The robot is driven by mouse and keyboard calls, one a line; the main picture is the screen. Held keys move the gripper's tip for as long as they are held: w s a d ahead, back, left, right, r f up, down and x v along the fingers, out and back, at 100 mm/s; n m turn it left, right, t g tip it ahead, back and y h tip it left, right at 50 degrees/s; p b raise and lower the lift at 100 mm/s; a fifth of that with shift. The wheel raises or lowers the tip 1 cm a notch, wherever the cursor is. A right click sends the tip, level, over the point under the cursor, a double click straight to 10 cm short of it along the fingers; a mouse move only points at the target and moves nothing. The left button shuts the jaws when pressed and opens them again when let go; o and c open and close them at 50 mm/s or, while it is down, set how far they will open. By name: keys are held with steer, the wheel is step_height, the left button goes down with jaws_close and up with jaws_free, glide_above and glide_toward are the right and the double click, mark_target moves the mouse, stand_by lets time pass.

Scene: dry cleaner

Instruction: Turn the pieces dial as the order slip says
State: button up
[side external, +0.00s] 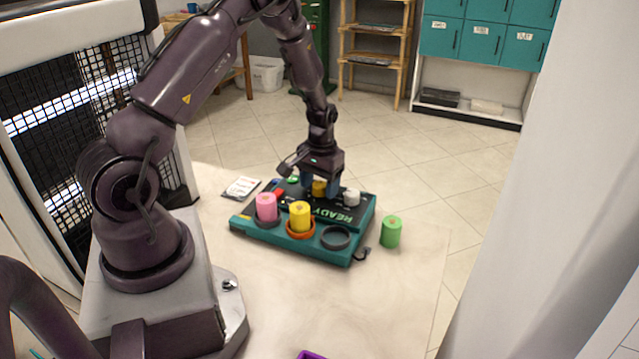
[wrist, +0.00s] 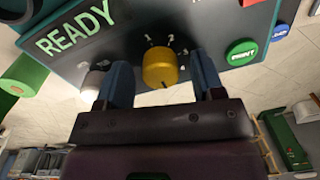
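A teal machine (side external: 262,236) with a dark panel reading READY stands on the pale counter. A yellow dial (wrist: 160,70) with a dark pointer line sits on the panel, with small marks around it too small to read. It shows partly in the side view (side external: 318,188). My gripper (wrist: 160,62) is open, its two blue fingers on either side of the yellow dial with a visible gap at each. A white knob (side external: 351,197) is beside the fingers, also in the wrist view (wrist: 92,84). The order slip (side external: 241,187) lies left of the machine; its writing is unreadable.
A pink cylinder (side external: 266,206) and a yellow cylinder (side external: 300,215) sit in ringed seats on the machine; a dark ring (side external: 336,237) is empty. A green cylinder (side external: 391,232) stands right of it.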

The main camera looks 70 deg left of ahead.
mark_target(320, 185)
steer(key=shift+r, duration=0.1)
step_height(320, 185, up, 13)
steer(key=shift+w+d, duration=0.15)
steer(key=shift+d, duration=0.05)
stand_by(0.4)
steer(key=s+d+r+m+t, duration=0.3)
steer(key=s+d+r, duration=0.4)
steer(key=d, duration=0.3)
steer(key=s+d+r+m+t, duration=0.2)
steer(key=s+d+r+m, duration=0.1)
steer(key=s+d+r, duration=0.4)
steer(key=d+r, duration=0.2)
steer(key=d, duration=0.1)
steer(key=shift+s+d+r+m+t, duration=0.2)
steer(key=shift+s+m+t, duration=0.2)
stand_by(2.5)
